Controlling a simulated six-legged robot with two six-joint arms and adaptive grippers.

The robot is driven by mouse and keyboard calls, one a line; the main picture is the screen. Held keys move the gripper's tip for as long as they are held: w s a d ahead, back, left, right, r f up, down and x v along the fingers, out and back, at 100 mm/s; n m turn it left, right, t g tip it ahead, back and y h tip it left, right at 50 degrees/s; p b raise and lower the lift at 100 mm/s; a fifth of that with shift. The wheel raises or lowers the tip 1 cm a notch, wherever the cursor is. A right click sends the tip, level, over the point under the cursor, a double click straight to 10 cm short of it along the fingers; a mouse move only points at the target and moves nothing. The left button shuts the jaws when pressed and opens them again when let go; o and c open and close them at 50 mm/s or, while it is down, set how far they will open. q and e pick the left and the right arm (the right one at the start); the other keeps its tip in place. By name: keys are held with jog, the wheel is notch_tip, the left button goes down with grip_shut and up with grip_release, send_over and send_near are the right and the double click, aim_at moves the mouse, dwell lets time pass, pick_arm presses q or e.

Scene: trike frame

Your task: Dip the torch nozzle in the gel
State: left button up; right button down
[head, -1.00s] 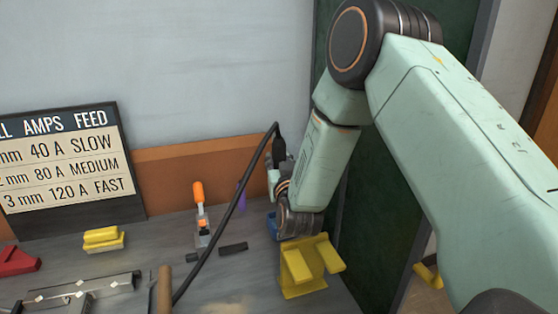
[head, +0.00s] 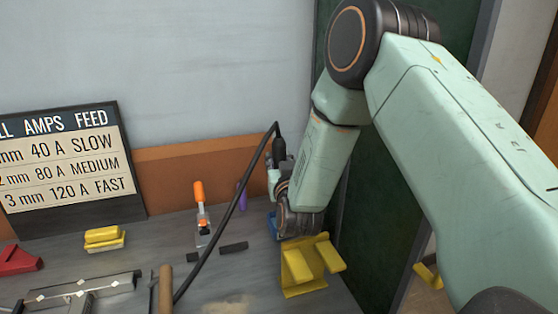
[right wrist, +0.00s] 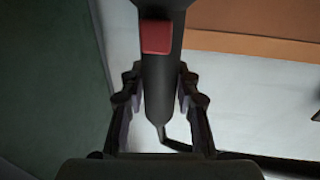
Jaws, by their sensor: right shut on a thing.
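The torch (head: 279,149) is black, with its cable end up, at my right gripper in the head view. In the right wrist view, the torch body (right wrist: 160,85) with a red trigger lies between the fingers of my right gripper (right wrist: 160,92), which is shut on it. In the head view my right gripper (head: 273,178) is partly hidden by its own wrist. A small blue thing (head: 272,226), perhaps the gel pot, shows beside the wrist, mostly covered. The nozzle and the gel surface are hidden. My left gripper is out of view.
A yellow stand (head: 298,266) is just in front of my right wrist. A black cable (head: 222,227) crosses the bench. An orange-handled clamp (head: 200,205), a purple item (head: 241,196), yellow blocks (head: 104,238) and a sign (head: 68,165) stand to the left. A green panel is close on the right.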

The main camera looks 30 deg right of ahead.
aim_at(279, 138)
jog(key=shift+r, duration=0.25)
jog(key=shift+w+d+r+p, duration=0.1)
jog(key=shift+w+r+p, duration=0.05)
jog(key=shift+r+p, duration=2.1)
jog(key=shift+r, duration=0.1)
jog(key=shift+r+p, duration=0.8)
jog(key=shift+r, duration=0.2)
